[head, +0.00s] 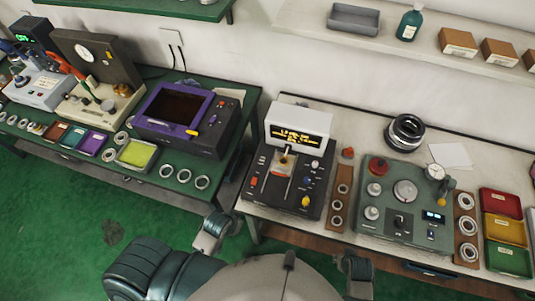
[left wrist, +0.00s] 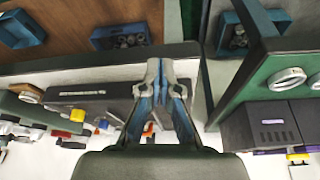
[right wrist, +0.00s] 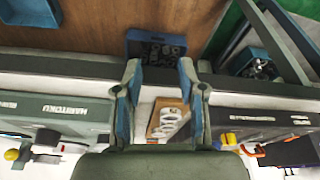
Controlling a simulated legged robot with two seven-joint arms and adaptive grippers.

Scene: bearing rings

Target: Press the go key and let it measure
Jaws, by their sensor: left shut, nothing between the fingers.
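A black instrument with a white-framed display (head: 298,122) stands on the pale bench; its dark sloped panel (head: 268,205) carries knobs, switches and a yellow knob (head: 305,202). A grey-green instrument (head: 375,228) with a dial gauge, knobs and a small lit display stands to its right. I cannot tell which control is the go key. My left gripper (head: 213,232) is in front of the gap between the benches; its fingers (left wrist: 154,66) are together and empty. My right gripper (head: 357,268) is low before the pale bench; its fingers (right wrist: 158,76) are apart and empty.
A wooden strip with rings (head: 338,208) lies between the two instruments. Red, yellow and green trays (head: 503,230) stand at the right. A purple-framed instrument (head: 178,110) and several rings are on the green bench. Blue bins (right wrist: 155,48) with parts show in the right wrist view.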

